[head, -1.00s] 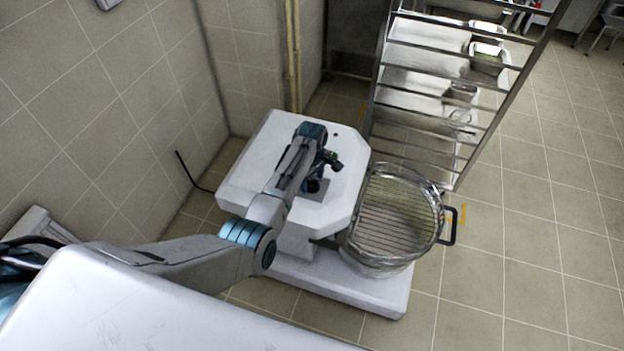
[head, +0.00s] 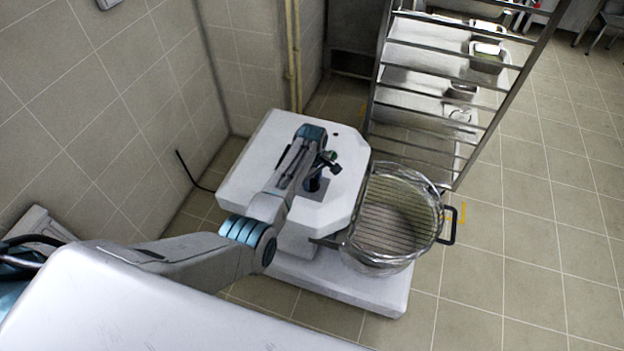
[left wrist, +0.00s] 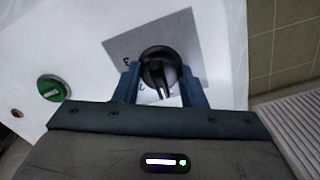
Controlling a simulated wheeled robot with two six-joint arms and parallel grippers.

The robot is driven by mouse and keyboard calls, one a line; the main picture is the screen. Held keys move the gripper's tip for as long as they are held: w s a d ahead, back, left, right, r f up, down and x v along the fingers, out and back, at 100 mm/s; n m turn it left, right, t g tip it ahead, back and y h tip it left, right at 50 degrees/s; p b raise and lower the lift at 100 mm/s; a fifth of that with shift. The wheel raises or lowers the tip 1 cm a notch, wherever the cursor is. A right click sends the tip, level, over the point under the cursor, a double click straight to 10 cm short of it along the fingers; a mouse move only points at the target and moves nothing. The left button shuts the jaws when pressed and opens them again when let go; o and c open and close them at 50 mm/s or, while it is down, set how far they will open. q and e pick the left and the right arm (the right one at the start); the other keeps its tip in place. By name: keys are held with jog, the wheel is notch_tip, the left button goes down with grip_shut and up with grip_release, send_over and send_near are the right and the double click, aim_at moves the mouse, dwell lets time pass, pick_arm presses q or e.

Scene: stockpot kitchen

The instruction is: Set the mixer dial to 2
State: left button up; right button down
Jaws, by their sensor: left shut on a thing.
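The mixer (head: 345,207) is a white machine with a flat top, below my left arm in the head view. Its dial (left wrist: 160,66) is a round black knob with a raised grip bar, on a grey plate (left wrist: 185,35) in the left wrist view. My left gripper (left wrist: 160,88) is shut on the dial, with one finger on each side. In the head view my left wrist hides the dial. My right gripper is in neither view.
A green button (left wrist: 51,88) sits left of the dial. A bowl with a wire guard (head: 395,222) stands at the mixer's right side. A metal rack (head: 440,80) stands behind it. Tiled wall is at left; open floor lies at right.

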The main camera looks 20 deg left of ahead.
aim_at(312, 180)
pick_arm(q)
jog(key=m+p, duration=0.1)
jog(key=m, duration=0.1)
jog(key=shift+r+m, duration=0.15)
jog(key=shift+m, duration=0.25)
jog(key=m+p, duration=0.1)
jog(key=m, duration=0.1)
jog(key=shift+m+p, duration=0.3)
jog(key=shift+m, duration=0.1)
jog(key=m+p, duration=0.1)
jog(key=m, duration=0.4)
jog(key=shift+m, duration=0.3)
jog(key=o, duration=1)
notch_tip(312, 180, up, 11)
jog(key=shift+f, duration=0.2)
